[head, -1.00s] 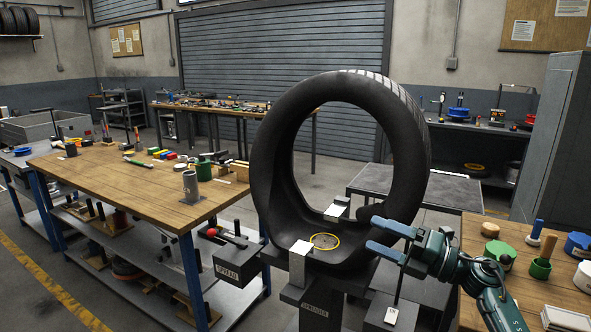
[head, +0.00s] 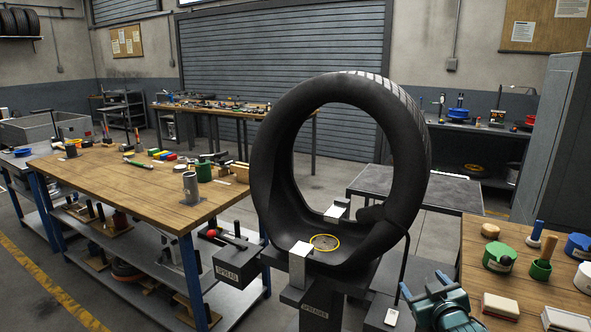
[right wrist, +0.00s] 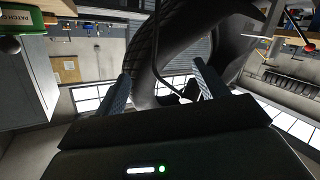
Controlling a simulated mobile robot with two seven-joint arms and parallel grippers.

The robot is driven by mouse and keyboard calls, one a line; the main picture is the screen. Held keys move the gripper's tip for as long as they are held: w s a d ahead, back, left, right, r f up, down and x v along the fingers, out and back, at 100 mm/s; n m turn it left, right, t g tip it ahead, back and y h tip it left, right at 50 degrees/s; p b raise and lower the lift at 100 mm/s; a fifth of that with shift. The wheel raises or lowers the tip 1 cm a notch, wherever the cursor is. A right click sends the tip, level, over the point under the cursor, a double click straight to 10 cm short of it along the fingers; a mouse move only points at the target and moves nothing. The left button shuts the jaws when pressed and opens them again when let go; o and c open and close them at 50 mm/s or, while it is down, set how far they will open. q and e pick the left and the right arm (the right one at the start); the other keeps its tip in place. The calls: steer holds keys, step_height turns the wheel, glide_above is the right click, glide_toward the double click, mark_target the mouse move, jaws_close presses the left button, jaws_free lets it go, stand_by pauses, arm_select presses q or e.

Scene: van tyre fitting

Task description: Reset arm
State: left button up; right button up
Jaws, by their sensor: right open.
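My right gripper (head: 425,289) is low at the right in the head view, its blue fingers apart and empty. It is in front of and to the right of the tyre's lower edge, near the right bench. In the right wrist view the two fingers (right wrist: 160,88) stand apart, with the tyre (right wrist: 182,45) beyond them and nothing held. The black tyre (head: 408,130) stands upright on the spreader (head: 314,307), with a yellow ring (head: 325,242) marked on its inner surface. My left gripper is not in view.
The right bench (head: 490,270) holds green (head: 499,257) and blue tubs and a boxed block (head: 500,307). A wooden workbench (head: 110,180) with tools stands at left. The lever with a red knob (head: 212,233) is left of the tyre.

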steer(key=s+a+f+g+y, duration=0.2)
steer(key=s+a+f, duration=0.6)
steer(key=s+f, duration=0.45)
steer(key=s+a+f+g, duration=0.1)
steer(key=s+a, duration=0.2)
steer(key=s, duration=0.7)
steer(key=s+a+f+g+y, duration=0.1)
steer(key=s+a, duration=0.3)
steer(key=s, duration=0.6)
steer(key=shift+s+a+f+m+g+y, duration=0.2)
steer(key=shift+f+m+g+y, duration=0.1)
steer(key=shift+f+g, duration=0.2)
steer(key=shift+c, duration=0.4)
